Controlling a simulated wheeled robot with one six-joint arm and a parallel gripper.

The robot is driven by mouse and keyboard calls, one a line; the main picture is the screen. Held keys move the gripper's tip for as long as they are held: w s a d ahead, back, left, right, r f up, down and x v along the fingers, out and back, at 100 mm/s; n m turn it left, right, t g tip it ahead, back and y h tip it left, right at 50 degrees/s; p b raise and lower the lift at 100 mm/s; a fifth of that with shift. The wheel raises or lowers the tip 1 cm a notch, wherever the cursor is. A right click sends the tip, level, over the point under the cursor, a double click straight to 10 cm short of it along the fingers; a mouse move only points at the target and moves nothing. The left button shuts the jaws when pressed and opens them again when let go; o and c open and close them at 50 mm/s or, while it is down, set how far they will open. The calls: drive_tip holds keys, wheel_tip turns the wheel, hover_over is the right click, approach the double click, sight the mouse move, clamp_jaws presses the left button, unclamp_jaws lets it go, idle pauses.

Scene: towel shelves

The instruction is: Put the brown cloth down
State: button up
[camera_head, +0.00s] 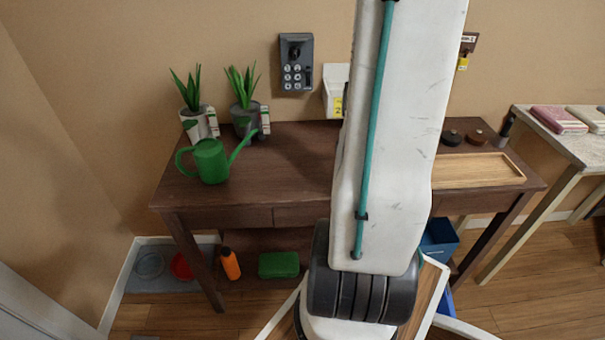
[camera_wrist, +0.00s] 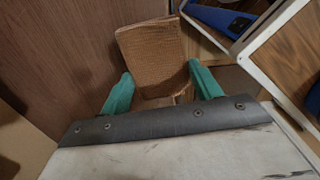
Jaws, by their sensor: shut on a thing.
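The brown cloth (camera_wrist: 152,52) shows in the wrist view as a folded, ribbed brown piece beyond and between the two green fingers. My gripper (camera_wrist: 162,88) is shut on the cloth, which sticks out past the fingertips. In the head view my own white arm fills the middle, and the gripper and the cloth are hidden behind it. What lies directly under the cloth cannot be told.
A dark wooden table (camera_head: 290,165) carries a green watering can (camera_head: 211,160), two potted plants and an empty-looking wooden tray (camera_head: 478,170). A side table (camera_head: 560,140) at right holds folded cloths (camera_head: 558,119). A blue bin (camera_head: 439,239) and a green box (camera_head: 279,265) are below.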

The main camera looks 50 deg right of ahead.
hover_over(300, 179)
drive_tip(key=s, duration=0.2)
drive_tip(key=shift+w+f, duration=0.2)
drive_tip(key=shift+f, duration=0.4)
drive_tip(key=shift+w+a+f, duration=0.1)
drive_tip(key=shift+w+f, duration=0.05)
drive_tip(key=shift+w, duration=0.3)
drive_tip(key=shift+w+a+f, duration=0.1)
drive_tip(key=shift+w, duration=0.35)
drive_tip(key=shift+s+d+f, duration=0.1)
drive_tip(key=shift+s+f, duration=0.05)
drive_tip(key=shift+f, duration=1.25)
drive_tip(key=shift+f, duration=0.1)
drive_tip(key=o, duration=1)
drive_tip(key=shift+c, duration=0.2)
drive_tip(key=shift+f, duration=0.1)
